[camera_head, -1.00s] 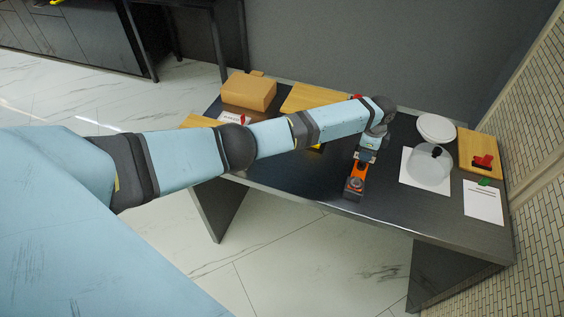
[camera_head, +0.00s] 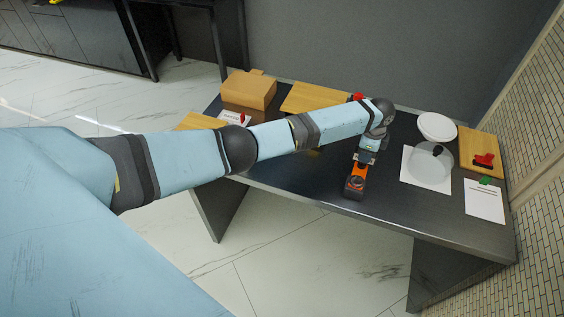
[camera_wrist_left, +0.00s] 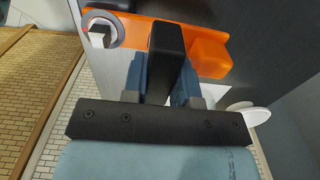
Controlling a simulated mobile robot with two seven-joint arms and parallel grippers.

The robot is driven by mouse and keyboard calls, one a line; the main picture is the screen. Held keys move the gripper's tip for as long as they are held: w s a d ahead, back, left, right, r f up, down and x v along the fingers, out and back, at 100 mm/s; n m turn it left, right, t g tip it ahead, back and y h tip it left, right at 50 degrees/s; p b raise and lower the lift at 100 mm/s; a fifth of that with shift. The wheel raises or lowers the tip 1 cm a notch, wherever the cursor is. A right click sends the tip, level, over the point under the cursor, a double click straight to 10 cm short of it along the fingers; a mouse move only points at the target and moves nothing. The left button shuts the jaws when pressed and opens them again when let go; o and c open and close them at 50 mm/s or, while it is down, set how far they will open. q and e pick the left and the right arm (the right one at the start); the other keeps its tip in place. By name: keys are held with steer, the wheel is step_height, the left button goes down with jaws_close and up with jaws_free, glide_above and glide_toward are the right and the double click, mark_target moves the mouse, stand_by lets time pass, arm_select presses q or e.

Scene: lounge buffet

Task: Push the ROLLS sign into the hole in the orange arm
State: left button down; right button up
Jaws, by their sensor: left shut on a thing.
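The orange arm (camera_head: 357,172) lies at the front middle of the dark table, with a dark round part at its near end. In the left wrist view the orange arm (camera_wrist_left: 208,54) runs across the top, with a grey ring (camera_wrist_left: 103,29) at its left end. My left gripper (camera_head: 362,159) is over the orange arm, pointing down. Its fingers are shut on a black block (camera_wrist_left: 166,50), which seems to be the ROLLS sign; no lettering shows. The block covers part of the orange arm, and its lower end and the hole are hidden. My right gripper is not in view.
A cardboard box (camera_head: 249,91) stands at the table's back left. At the right are a white bowl (camera_head: 436,127), a clear dome (camera_head: 430,170), a white sheet (camera_head: 484,203) and a wooden board (camera_head: 476,145) with a red item. Bare table (camera_head: 285,175) lies left of the orange arm.

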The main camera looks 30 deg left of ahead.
arm_select(q)
steer(key=shift+f, duration=0.5)
steer(key=c, duration=0.8)
jaws_free()
steer(key=shift+r, duration=0.1)
steer(key=c, duration=0.3)
steer(key=shift+r, duration=0.1)
step_height(320, 180, up, 5)
steer(key=p, duration=0.4)
steer(key=shift+f, duration=0.2)
steer(key=shift+r+p, duration=0.75)
steer(key=shift+r, duration=0.4)
